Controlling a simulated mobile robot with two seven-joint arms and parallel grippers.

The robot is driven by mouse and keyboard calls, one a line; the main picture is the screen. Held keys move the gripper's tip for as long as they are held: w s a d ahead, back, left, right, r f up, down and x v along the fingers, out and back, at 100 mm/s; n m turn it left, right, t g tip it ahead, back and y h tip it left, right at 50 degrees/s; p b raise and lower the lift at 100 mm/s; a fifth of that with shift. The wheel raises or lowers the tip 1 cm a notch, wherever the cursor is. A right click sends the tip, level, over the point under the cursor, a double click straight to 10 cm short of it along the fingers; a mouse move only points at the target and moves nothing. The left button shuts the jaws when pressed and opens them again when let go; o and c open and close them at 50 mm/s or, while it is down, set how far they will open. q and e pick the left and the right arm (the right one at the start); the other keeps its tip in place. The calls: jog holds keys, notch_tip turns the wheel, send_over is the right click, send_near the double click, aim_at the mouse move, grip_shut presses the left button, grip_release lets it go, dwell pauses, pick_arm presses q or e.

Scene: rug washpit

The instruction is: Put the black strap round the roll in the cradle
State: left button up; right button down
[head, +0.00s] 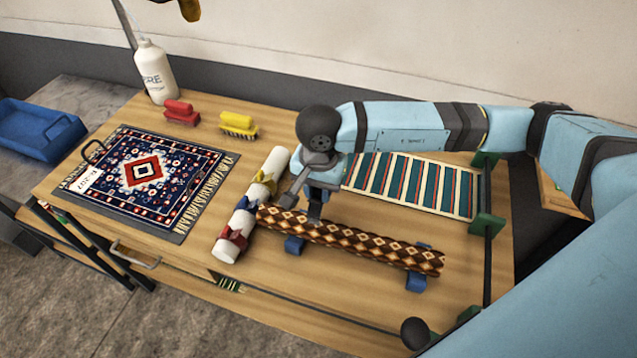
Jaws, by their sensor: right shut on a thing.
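The roll (370,243), a brown rug with cream and dark diamonds, lies across the blue cradle supports (416,281) at the table's front right. My right gripper (314,200) is over the roll's left end, pointing down. It is shut on a dark piece that looks like the black strap (290,197); the jaws and my wrist hide part of it. I cannot tell whether the strap touches the roll. My left gripper is not in view.
A patterned rug (142,172) lies on a dark board at the left. A striped rug (415,186) lies behind the roll, partly behind my arm. A white bottle (154,72), red brush (181,112) and yellow brush (239,125) stand at the back. A blue tray (40,130) is far left.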

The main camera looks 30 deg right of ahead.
jog(key=shift+f+b, duration=0.4)
jog(key=shift+f, duration=1.4)
notch_tip(320, 180, down, 6)
jog(key=b, duration=0.7)
jog(key=shift+f, duration=0.25)
jog(key=c, duration=0.9)
grip_release()
jog(key=shift+o, duration=0.2)
jog(key=shift+r, duration=0.15)
